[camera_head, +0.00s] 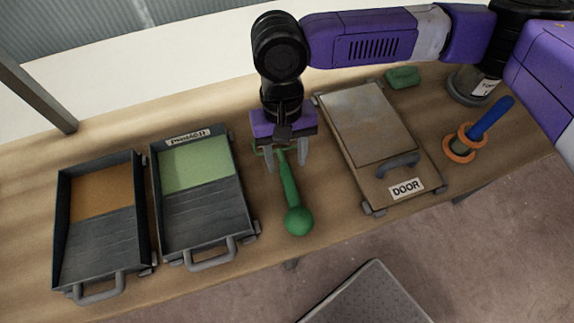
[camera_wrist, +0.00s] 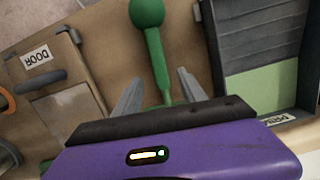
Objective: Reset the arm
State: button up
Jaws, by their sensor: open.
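My gripper (camera_head: 286,160) is open and points down over the wooden bench. Its two grey fingers stand apart on either side of the thin end of a green ball-ended tool (camera_head: 290,190). In the wrist view the fingers (camera_wrist: 155,95) also straddle the green tool (camera_wrist: 153,45), with a gap on each side. The tool's ball end points toward the front edge of the bench. I cannot tell how high the fingertips are above the bench. My purple arm reaches in from the upper right.
Left of my gripper are a tray with a green panel (camera_head: 208,215) and a tray with an orange panel (camera_head: 98,240). To the right are a box labelled DOOR (camera_head: 419,160), a small green block (camera_head: 403,77), a blue-handled item with orange rings (camera_head: 487,120) and a dark round canister (camera_head: 468,90).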

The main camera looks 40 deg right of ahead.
jog(key=shift+w+d+r, duration=0.1)
jog(key=shift+w+r, duration=0.1)
jog(key=shift+r, duration=1.15)
